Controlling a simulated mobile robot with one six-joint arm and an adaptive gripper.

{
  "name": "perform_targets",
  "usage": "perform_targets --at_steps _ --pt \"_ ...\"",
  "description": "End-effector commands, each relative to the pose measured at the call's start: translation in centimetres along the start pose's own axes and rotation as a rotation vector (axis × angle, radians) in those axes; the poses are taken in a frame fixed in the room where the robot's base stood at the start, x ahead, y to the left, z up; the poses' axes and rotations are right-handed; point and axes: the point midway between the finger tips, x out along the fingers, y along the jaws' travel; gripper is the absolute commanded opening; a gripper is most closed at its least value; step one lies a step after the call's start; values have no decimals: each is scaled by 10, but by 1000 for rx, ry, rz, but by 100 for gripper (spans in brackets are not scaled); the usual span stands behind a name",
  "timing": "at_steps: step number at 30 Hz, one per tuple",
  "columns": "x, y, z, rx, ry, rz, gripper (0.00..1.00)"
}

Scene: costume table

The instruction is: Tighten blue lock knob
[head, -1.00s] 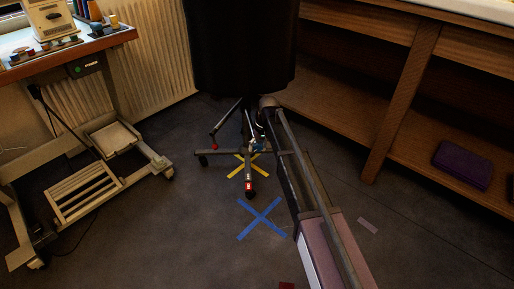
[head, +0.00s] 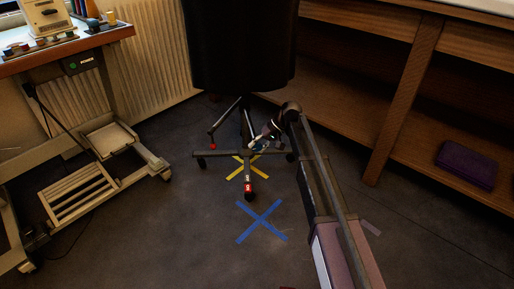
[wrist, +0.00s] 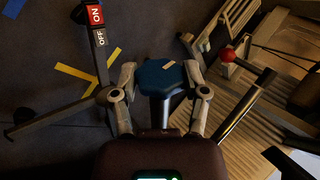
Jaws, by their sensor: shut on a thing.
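The blue lock knob (wrist: 158,77) is a lobed knob on a dark post, centred in the wrist view. My gripper (wrist: 160,73) has one finger on each side of it and is shut on it. In the head view my gripper (head: 258,138) is low beside the stand's column, under the large black form (head: 240,45). The knob is too small and covered to make out clearly there.
A dark lever with a red ball (wrist: 226,57) is close to the right finger. A foot marked ON/OFF (wrist: 97,25) is at left. Yellow tape (head: 233,172) and a blue tape cross (head: 262,221) mark the floor. Wooden shelves (head: 400,100) stand at right.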

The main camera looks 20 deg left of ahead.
Motion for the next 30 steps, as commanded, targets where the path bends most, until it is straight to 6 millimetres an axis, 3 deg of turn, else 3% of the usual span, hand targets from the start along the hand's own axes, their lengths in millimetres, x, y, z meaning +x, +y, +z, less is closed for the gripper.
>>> perform_targets --at_steps 6,7,10,30 --pt "0 1 1 2 -3 5 11" --pt "0 1 1 2 -3 5 64" --pt "0 1 1 2 -2 4 91" --pt "-5 1 4 6 0 7 91"
